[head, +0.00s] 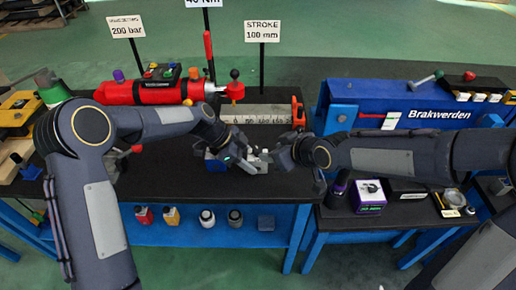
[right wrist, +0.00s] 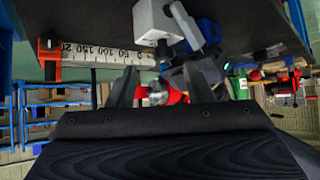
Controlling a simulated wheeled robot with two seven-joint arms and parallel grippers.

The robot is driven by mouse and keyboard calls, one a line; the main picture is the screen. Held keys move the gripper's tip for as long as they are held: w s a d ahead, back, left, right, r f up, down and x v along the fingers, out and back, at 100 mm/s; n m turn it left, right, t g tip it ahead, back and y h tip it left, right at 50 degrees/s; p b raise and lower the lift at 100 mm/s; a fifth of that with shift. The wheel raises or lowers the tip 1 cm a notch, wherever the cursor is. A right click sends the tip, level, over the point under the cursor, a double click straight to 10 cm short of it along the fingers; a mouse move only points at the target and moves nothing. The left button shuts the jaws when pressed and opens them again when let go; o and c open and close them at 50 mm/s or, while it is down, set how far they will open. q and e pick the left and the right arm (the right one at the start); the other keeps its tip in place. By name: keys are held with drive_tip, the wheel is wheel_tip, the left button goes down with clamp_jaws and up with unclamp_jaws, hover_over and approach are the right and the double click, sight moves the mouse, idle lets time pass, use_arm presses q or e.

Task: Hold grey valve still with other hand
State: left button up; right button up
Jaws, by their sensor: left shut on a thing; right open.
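The grey valve (head: 261,159) is a small light-grey metal block at the front middle of the black bench top. In the right wrist view a grey block with a bolt (right wrist: 156,22) shows at the top, beyond my fingers. My left gripper (head: 240,157) is at the valve's left side, shut on a small grey metal part that its fingers largely hide. A blue block (head: 215,165) sits just under it. My right gripper (head: 285,157) is close to the valve's right side. Its two fingers (right wrist: 163,84) are apart, and it does not hold the grey block.
A ruler (head: 255,115) with an orange end lies behind the valve. A red cylinder (head: 158,91) is at the back left, near sign posts. A blue unit marked Brakwerden (head: 425,98) stands right. A purple box (head: 368,196) is on the right bench. Several bottles stand on the lower shelf (head: 240,228).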

sight(258, 152)
drive_tip(key=s+d+t+y, duration=0.2)
drive_tip(key=s+t, duration=0.1)
drive_tip(key=s, duration=0.1)
drive_tip(key=x, duration=1.2)
drive_tip(key=shift+w+d+f, duration=0.1)
drive_tip(key=shift+c, duration=0.5)
drive_tip(key=c, duration=0.9)
drive_tip(key=shift+a+m+t+h, duration=0.2)
drive_tip(key=shift+m+t+h, duration=0.5)
drive_tip(key=shift+m+h, duration=0.35)
drive_tip(key=shift+d+m+t+h, duration=0.2)
drive_tip(key=shift+m+t+h, duration=0.4)
drive_tip(key=shift+m+h, duration=0.9)
